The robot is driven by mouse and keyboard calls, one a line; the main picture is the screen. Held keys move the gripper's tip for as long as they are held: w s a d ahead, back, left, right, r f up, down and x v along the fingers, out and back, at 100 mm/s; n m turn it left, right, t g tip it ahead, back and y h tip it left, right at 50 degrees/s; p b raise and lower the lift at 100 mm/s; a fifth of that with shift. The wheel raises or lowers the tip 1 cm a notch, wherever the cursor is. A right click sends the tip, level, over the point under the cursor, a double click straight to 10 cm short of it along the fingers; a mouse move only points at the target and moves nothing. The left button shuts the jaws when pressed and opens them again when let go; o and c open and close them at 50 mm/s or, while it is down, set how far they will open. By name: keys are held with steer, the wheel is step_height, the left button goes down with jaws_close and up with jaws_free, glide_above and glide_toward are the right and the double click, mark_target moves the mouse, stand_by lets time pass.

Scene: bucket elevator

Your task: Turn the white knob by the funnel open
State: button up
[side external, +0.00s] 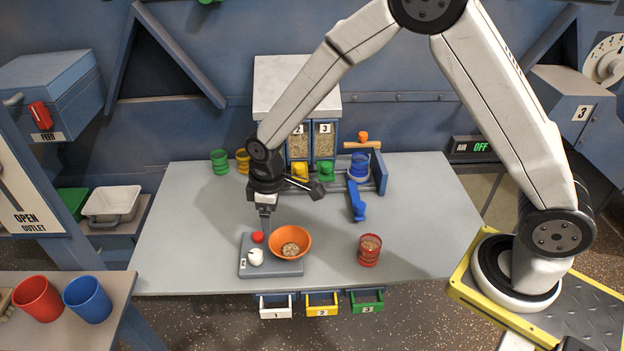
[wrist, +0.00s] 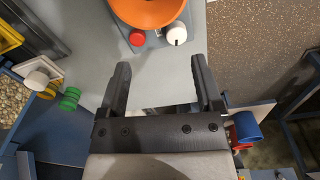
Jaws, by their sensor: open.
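The white knob (side external: 255,257) sits on a small grey base plate (side external: 285,269) at the table's front. It also shows in the wrist view (wrist: 177,34), with a dark mark on its top. A red button (side external: 257,237) is beside it on the same plate. The orange funnel (side external: 290,233) stands right of both and holds brown material. My gripper (wrist: 160,66) is open and empty, pointing down. In the wrist view the knob lies beyond the fingertips, closer to the right finger, and apart from both. In the side view the fingers hang just behind the red button.
A red cup (side external: 369,252) with brown contents stands right of the funnel. Hoppers (side external: 313,142), green and yellow cups and a blue lever (side external: 356,202) are at the back. Small drawers (side external: 321,304) hang under the front edge. The table's left side is clear.

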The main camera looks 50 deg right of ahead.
steer(key=s+d+r+m+t, duration=0.1)
steer(key=s+d+r+m, duration=0.2)
steer(key=s+d, duration=0.2)
steer(key=s+d+r+m+t, duration=0.1)
steer(key=s+d+r+m, duration=0.3)
steer(key=s, duration=0.6)
steer(key=shift+d+r, duration=0.25)
steer(key=shift+d, duration=1.05)
steer(key=shift+w, duration=0.15)
steer(key=n+g, duration=0.3)
steer(key=n, duration=0.6)
glide_above(254, 254)
step_height(254, 254, down, 11)
steer(key=shift+r, duration=0.1)
steer(key=shift+f, duration=0.2)
steer(key=shift+f, duration=3.75)
